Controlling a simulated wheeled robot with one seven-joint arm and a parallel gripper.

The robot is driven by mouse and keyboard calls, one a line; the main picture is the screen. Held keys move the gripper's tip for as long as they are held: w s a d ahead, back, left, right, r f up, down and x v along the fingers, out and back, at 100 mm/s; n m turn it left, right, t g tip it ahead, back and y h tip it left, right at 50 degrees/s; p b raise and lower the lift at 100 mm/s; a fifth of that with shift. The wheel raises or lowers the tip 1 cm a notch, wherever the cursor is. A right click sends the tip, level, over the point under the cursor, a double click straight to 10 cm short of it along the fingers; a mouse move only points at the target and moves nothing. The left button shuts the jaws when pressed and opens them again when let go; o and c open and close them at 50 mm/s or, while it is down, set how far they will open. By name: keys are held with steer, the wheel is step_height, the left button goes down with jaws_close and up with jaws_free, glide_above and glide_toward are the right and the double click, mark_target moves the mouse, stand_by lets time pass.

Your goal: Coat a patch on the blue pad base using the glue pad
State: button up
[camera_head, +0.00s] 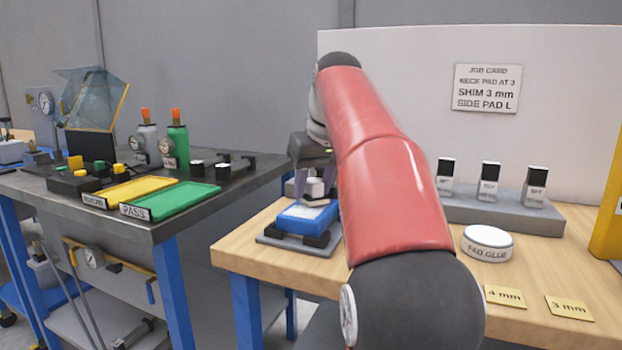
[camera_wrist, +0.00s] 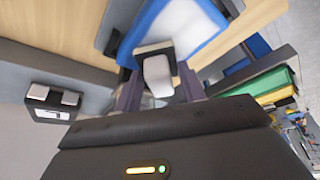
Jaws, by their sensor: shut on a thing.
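The blue pad base (camera_head: 303,218) lies on a dark grey plate at the near left of the wooden bench; its top is partly hidden by my gripper. In the wrist view the blue pad base (camera_wrist: 188,22) shows a pale top with a blue border. My gripper (camera_head: 316,188) is shut on a small white-and-black block (camera_wrist: 158,72), held just above the base. I cannot tell whether the block touches it. The round white tub labelled PAD GLUE (camera_head: 487,243) stands on the bench, right of my arm.
A grey rack (camera_head: 505,214) with three black-topped white blocks stands behind the tub. Yellow cards (camera_head: 569,307) lie at the front right. A dark side table (camera_head: 60,205) with yellow and green trays is at left. My red arm hides the bench middle.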

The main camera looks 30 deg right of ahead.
steer(key=shift+w+d+r, duration=0.2)
steer(key=shift+d, duration=0.2)
steer(key=shift+f, duration=0.1)
steer(key=shift+s+a+f, duration=0.1)
steer(key=shift+s+a, duration=0.4)
steer(key=shift+a, duration=0.05)
steer(key=shift+s+a+b, duration=0.35)
steer(key=shift+s+a, duration=0.2)
steer(key=shift+a, duration=0.25)
steer(key=shift+w+a, duration=0.15)
